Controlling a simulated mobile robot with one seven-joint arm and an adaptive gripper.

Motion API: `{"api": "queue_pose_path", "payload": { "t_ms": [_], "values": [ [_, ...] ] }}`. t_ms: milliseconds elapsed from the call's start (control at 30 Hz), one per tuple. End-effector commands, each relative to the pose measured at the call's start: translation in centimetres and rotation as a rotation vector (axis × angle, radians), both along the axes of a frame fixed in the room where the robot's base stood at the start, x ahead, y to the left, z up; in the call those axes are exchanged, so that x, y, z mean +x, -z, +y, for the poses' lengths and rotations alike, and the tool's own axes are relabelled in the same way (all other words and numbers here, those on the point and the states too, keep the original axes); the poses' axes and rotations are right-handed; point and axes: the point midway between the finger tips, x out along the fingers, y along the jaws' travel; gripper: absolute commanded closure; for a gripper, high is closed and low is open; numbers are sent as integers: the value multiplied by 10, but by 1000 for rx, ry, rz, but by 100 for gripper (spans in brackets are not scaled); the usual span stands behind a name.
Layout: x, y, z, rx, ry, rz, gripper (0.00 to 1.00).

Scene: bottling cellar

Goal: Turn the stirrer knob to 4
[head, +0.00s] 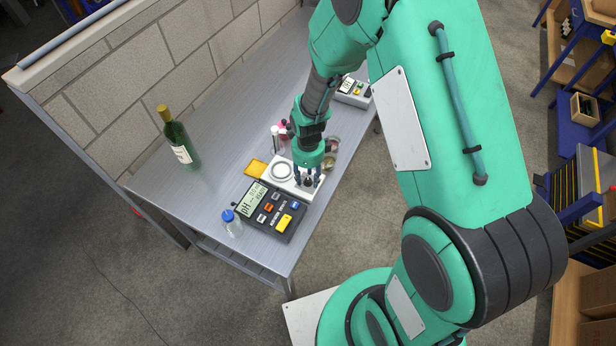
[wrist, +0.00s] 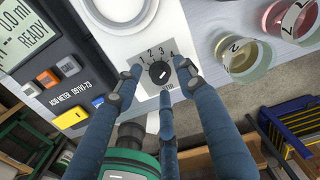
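The white stirrer (head: 277,183) with a round ring-marked plate sits on the grey bench. Its black knob (wrist: 159,72) is in the middle of a grey dial panel (wrist: 176,43) in the wrist view, with the figures 1 to 4 around its upper side. A short white mark shows on the knob; I cannot tell which figure it points to. My gripper (wrist: 159,70) has blue-grey fingers spread left and right of the knob, with gaps, and another finger below it. It also shows low over the stirrer in the head view (head: 308,182), where it hides the knob.
A pH meter (head: 270,210) stands close beside the stirrer, with a blue-capped bottle (head: 231,222) beyond it. Small glass jars (wrist: 243,57) stand on the stirrer's other side. A green wine bottle (head: 180,145) stands toward the wall.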

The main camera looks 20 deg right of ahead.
Motion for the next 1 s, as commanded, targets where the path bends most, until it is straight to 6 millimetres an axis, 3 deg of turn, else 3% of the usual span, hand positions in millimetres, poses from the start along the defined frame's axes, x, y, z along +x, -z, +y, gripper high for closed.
{"api": "queue_pose_path", "payload": {
  "t_ms": [267, 700, 1000],
  "values": [
    [1, -25, 0, 0, 0, -4, 61],
    [1, -94, 0, 0, 0, -4, 61],
    [1, -116, 0, 0, 0, -2, 61]
  ]
}}
